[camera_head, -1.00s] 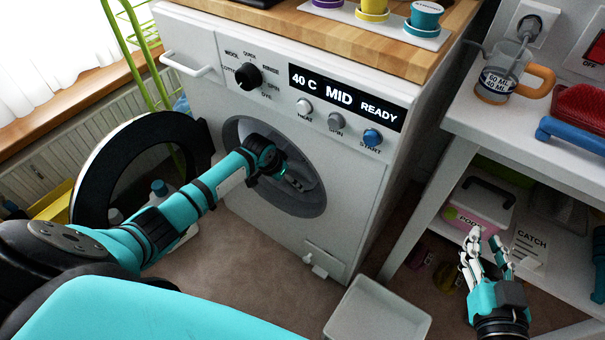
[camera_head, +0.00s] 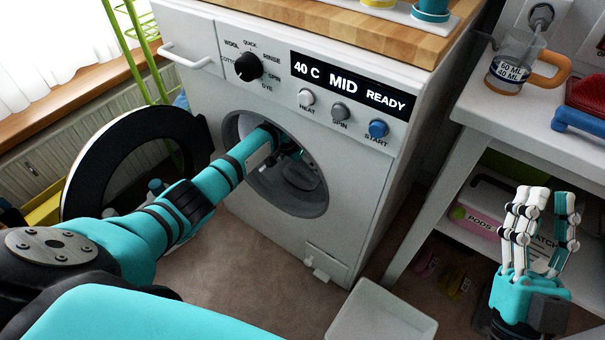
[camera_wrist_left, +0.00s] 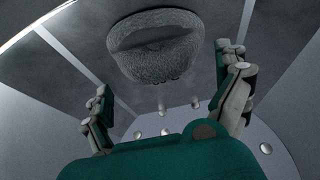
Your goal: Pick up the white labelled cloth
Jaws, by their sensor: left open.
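The washing machine (camera_head: 335,215) stands with its round door (camera_head: 85,165) swung open to the left. My left arm reaches through its opening, and the left gripper is mostly hidden inside the drum (camera_head: 300,195). In the left wrist view a rolled, fuzzy-textured cloth (camera_wrist_left: 155,45), grey in the dim light, lies in the drum ahead. No label shows on it. The fingers of my left gripper (camera_wrist_left: 168,100) are spread to either side, apart from the cloth and empty. My right gripper (camera_head: 543,200) is open and empty, fingers upward, in front of the right-hand shelf.
The machine's display reads 40 C, MID, READY. A white tray (camera_head: 375,318) lies on the floor in front. A white shelf unit (camera_head: 500,135) at right holds a measuring jug (camera_head: 508,68) and a PODS box (camera_head: 478,215). The drum rim surrounds my left arm closely.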

